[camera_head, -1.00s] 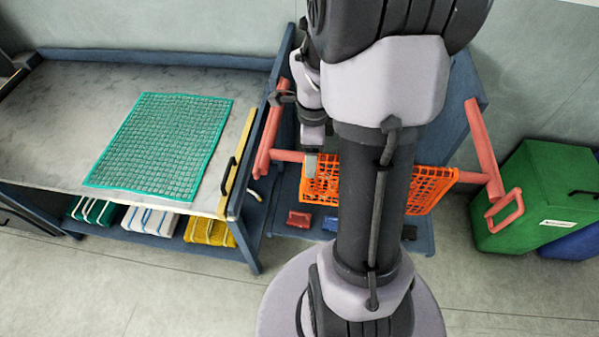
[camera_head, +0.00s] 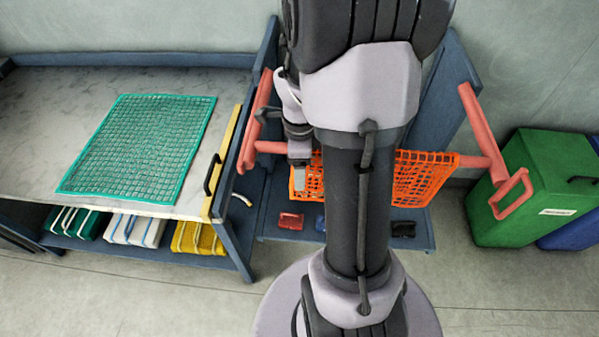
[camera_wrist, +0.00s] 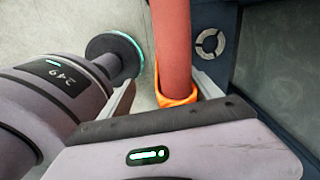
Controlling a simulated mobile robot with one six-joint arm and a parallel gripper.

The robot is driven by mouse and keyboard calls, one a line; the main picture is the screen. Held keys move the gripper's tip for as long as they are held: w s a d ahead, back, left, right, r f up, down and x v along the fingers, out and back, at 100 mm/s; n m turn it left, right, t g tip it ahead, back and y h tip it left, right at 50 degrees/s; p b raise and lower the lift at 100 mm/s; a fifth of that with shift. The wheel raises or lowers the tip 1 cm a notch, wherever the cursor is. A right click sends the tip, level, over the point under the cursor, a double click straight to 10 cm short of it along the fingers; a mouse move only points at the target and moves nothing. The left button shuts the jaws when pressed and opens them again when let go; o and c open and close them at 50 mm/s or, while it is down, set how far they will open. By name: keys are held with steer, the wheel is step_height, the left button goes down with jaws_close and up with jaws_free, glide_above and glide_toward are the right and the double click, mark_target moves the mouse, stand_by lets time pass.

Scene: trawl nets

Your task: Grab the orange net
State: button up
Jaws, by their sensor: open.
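The orange net (camera_head: 421,178) hangs over a red horizontal bar in the head view; my arm hides its middle. In the wrist view the orange net (camera_wrist: 176,92) shows as a band wrapped around the red bar (camera_wrist: 171,45). My gripper (camera_head: 299,177) is at the net's left end in the head view. In the wrist view my gripper (camera_wrist: 165,92) has its two fingers apart, one on each side of the bar and the net's edge. Whether the fingers touch the net cannot be told.
A green net (camera_head: 140,147) lies flat on the grey table (camera_head: 40,110) at left. The blue rack (camera_head: 450,100) carries the bar. A green bin (camera_head: 530,190) stands at right, with open floor in front.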

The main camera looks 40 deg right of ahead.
steer(key=shift+f+b, duration=0.85)
steer(key=shift+f, duration=0.1)
steer(key=shift+r, duration=0.1)
steer(key=c, duration=1.4)
step_height(320, 180, up, 12)
steer(key=p, duration=0.9)
jaws_close()
step_height(320, 180, up, 18)
steer(key=p, duration=1.3)
steer(key=shift+p, duration=0.3)
